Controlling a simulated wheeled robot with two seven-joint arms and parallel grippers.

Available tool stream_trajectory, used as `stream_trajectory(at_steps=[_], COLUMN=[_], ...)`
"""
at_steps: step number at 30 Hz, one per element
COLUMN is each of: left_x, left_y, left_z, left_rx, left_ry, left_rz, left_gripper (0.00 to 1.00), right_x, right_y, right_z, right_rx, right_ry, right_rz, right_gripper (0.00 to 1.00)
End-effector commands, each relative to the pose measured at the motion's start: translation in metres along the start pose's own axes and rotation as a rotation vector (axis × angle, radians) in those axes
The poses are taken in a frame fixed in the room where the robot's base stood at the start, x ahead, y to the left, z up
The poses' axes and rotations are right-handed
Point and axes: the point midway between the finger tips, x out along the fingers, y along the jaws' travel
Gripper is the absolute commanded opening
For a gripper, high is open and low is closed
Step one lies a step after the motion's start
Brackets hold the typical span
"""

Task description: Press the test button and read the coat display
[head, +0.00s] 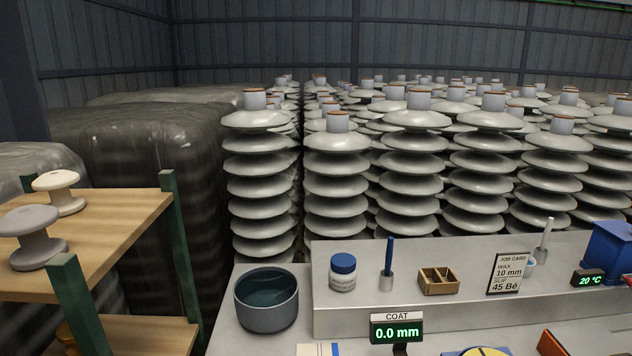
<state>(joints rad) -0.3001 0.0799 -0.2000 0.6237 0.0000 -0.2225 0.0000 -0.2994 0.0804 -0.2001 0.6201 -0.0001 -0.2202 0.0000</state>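The coat display (397,332) is a small dark box at the bottom centre of the head view, under a white label reading COAT. It shows 0.0 mm in green digits. No part in view is marked as a test button. A yellow disc on blue (484,351) is cut off by the bottom edge, right of the display, and I cannot tell what it is. Neither of my grippers is in view.
A dark bowl of liquid (266,301) stands left of the raised shelf (440,303). The shelf holds a blue-capped jar (343,272), a wooden box (438,281), a job card (508,273) and a 20 °C display (590,279). A wooden rack (110,225) stands at left.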

Motion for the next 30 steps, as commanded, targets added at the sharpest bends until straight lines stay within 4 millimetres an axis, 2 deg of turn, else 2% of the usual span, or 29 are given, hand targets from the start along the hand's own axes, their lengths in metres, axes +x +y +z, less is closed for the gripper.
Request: stream_trajectory(at_steps=[6,8,13,30], left_x=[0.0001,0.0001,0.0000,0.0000], left_y=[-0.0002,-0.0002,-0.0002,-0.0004], left_z=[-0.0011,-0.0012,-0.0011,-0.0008], left_rx=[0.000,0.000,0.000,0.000], left_ry=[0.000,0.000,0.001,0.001], left_rz=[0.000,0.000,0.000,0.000], left_gripper=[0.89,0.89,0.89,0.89], right_x=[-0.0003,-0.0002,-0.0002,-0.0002], right_y=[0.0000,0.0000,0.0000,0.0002], right_z=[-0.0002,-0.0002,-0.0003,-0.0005], right_rx=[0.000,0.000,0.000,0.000], right_ry=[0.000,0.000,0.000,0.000], right_rz=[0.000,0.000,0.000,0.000], right_gripper=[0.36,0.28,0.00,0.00])
